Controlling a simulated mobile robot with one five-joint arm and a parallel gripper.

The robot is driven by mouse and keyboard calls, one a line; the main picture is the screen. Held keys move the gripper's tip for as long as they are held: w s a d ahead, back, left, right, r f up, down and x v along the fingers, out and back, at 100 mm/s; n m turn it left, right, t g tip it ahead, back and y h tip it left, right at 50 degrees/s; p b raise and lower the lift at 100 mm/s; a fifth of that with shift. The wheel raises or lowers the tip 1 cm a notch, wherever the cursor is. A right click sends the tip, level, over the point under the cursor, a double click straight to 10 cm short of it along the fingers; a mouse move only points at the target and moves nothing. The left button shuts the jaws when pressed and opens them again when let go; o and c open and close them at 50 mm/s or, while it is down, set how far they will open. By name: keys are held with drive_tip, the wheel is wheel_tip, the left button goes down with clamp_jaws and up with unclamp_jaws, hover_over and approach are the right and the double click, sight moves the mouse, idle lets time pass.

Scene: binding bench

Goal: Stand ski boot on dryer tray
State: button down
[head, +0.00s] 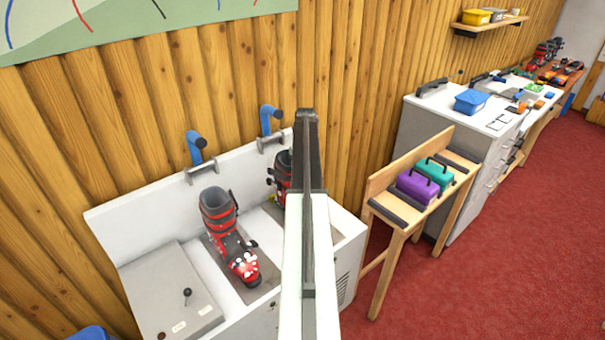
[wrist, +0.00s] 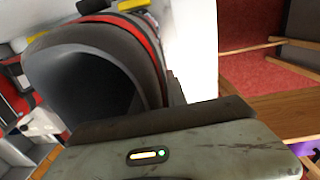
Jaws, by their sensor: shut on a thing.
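A black and red ski boot (head: 282,170) is partly hidden behind my arm in the head view. Its open cuff (wrist: 95,70) fills much of the wrist view. My gripper (wrist: 165,122) is shut on this boot at the cuff. The head view does not show my fingers. The boot's sole is hidden, so I cannot tell whether it touches the dryer tray. The white dryer unit (head: 262,228) is below it. A matching boot (head: 220,230) stands upright on a grey tray section (head: 258,293) to the left.
Two blue-capped pipes (head: 195,148) rise at the dryer's back edge. A grey control box (head: 165,290) with a black knob is at its left. A wooden stand (head: 395,218) with purple and teal cases is close on the right. Red carpet (head: 480,270) is clear beyond.

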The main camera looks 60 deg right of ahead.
drive_tip(key=shift+f+b, duration=0.3)
drive_tip(key=shift+f, duration=0.35)
drive_tip(key=shift+f+b, duration=0.3)
drive_tip(key=c, duration=1.3)
unclamp_jaws()
drive_tip(key=shift+o, duration=0.2)
drive_tip(key=shift+r, duration=0.15)
wheel_tip(320, 180, up, 8)
drive_tip(key=p, duration=0.7)
drive_tip(key=shift+d+f+p, duration=0.15)
drive_tip(key=shift+f+p, duration=0.05)
drive_tip(key=shift+p, duration=0.2)
drive_tip(key=shift+s, duration=0.1)
